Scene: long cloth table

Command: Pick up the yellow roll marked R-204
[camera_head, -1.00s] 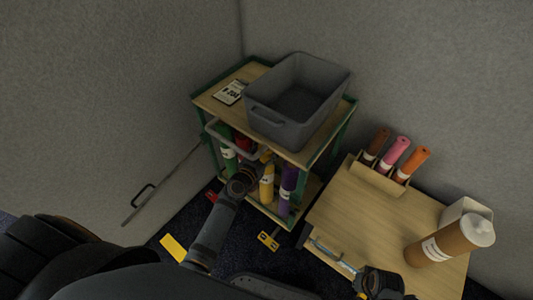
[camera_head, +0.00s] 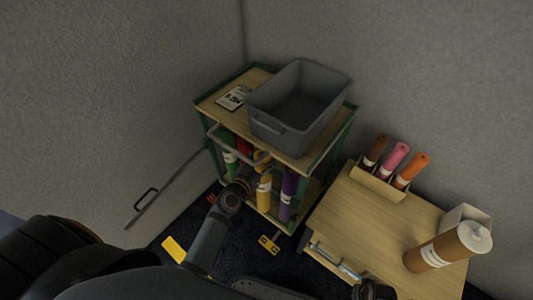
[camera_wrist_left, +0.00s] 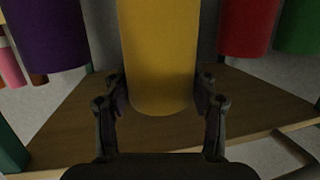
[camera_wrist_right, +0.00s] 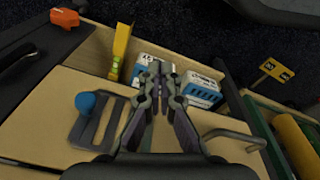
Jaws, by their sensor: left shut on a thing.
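The yellow roll (camera_head: 264,199) stands in the lower part of the green-framed cart, with a white label too small to read. It fills the middle of the left wrist view (camera_wrist_left: 160,55), its lower end just above or on the wooden shelf; I cannot tell which. My left gripper (camera_wrist_left: 160,95) has its fingers on both sides of the roll and is shut on it. In the head view my left wrist is in front of the cart, left of the roll. My right gripper (camera_wrist_right: 160,80) is shut and empty above an open drawer.
A purple roll (camera_head: 287,195) stands close beside the yellow one; red (camera_wrist_left: 248,25) and green (camera_wrist_left: 300,25) rolls are on its other side. A grey bin (camera_head: 300,105) and a card (camera_head: 233,98) are on the cart top. A wooden desk (camera_head: 365,220) stands at right.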

